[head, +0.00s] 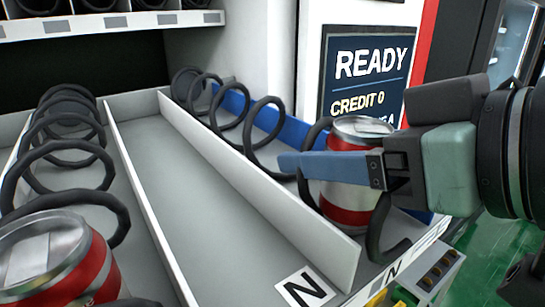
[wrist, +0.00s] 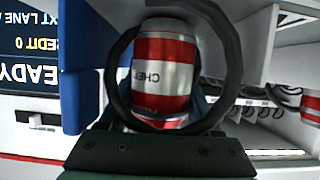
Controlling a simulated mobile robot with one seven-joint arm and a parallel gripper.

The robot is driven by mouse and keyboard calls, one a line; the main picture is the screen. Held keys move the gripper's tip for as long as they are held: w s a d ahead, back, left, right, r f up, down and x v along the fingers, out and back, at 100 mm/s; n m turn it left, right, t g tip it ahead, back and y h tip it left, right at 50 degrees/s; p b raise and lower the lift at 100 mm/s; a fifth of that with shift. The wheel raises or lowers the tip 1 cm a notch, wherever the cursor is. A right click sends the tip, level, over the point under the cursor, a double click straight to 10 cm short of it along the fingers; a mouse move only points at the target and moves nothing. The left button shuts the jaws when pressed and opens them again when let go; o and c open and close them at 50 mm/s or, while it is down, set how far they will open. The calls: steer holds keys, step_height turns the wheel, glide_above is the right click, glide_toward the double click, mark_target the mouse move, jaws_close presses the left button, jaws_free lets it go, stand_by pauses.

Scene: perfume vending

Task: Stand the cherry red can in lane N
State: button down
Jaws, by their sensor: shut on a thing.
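The cherry red can (head: 348,190), silver with red bands, is upright in the right-hand lane, at the front end of its black coil (head: 262,125). My gripper (head: 335,168) is shut on it, with a blue finger across its near side. In the wrist view the can (wrist: 165,75) shows part of the word "CHERRY" inside a coil ring (wrist: 232,60). Whether the can's base touches the lane floor is hidden.
The middle lane (head: 190,215) has no coil and is empty. The left lane has a coil (head: 62,150) and a red and silver can (head: 55,262) at its front. A blue wall (head: 235,102) borders the right lane. A READY screen (head: 365,75) stands behind. A shelf (head: 110,24) hangs above.

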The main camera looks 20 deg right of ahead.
steer(key=shift+w+f, duration=0.2)
steer(key=shift+w, duration=0.2)
steer(key=shift+s, duration=0.25)
steer(key=shift+s+f, duration=0.1)
steer(key=shift+s, duration=0.3)
steer(key=shift+c, duration=1.8)
jaws_free()
steer(key=shift+w, duration=0.4)
steer(key=shift+s+d+r+p, duration=0.1)
steer(key=shift+s+r+p, duration=0.25)
steer(key=shift+r, duration=0.1)
steer(key=p+v, duration=0.4)
steer(key=v, duration=0.7)
steer(key=shift+s, duration=0.2)
steer(key=shift+d, duration=0.15)
